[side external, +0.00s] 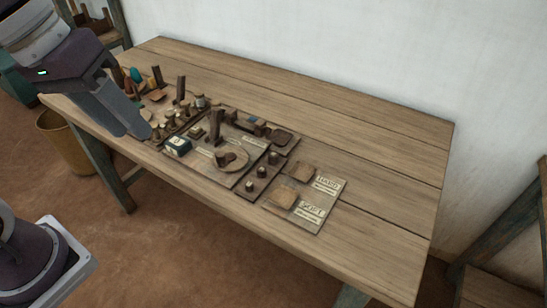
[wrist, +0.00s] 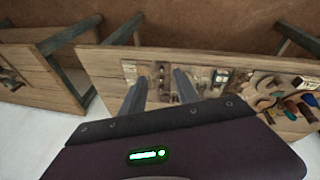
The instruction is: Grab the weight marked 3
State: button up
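Several small dark cylindrical weights (side external: 262,171) stand in a row on a narrow board near the middle of the table. Other small pegs or weights (side external: 170,122) stand in a group at the left, near my gripper. No number is readable on any of them, so I cannot tell which is marked 3. My gripper (side external: 143,132) is above the table's left front part in the side view. In the wrist view my gripper (wrist: 161,76) has its two fingers apart, with nothing visible held between them. The fingers hide part of the boards below.
The wooden table (side external: 375,150) is clear at the back and right. Upright posts (side external: 181,88) stand at the left. A basket (side external: 65,140) is on the floor.

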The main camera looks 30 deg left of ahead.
jog(key=w+d+f+n+g+h, duration=0.1)
jog(key=w+d+f+n+h, duration=0.1)
jog(key=w, duration=0.3)
jog(key=w+d+f+n+g+h, duration=0.1)
jog(key=w+d+n, duration=0.1)
jog(key=w, duration=0.3)
jog(key=n+t+h, duration=0.2)
jog(key=n+h, duration=0.6)
jog(key=n, duration=0.6)
send_over(273, 154)
jog(key=a, duration=0.3)
notch_tip(273, 154, down, 20)
jog(key=f, duration=0.6)
jog(key=shift+s+d, duration=0.2)
jog(key=shift+s, duration=0.1)
jog(key=x, duration=0.2)
jog(key=shift+d+f, duration=0.2)
jog(key=shift+f, duration=0.1)
jog(key=shift+w+d+f, duration=0.1)
jog(key=shift+d, duration=0.15)
grip_shut()
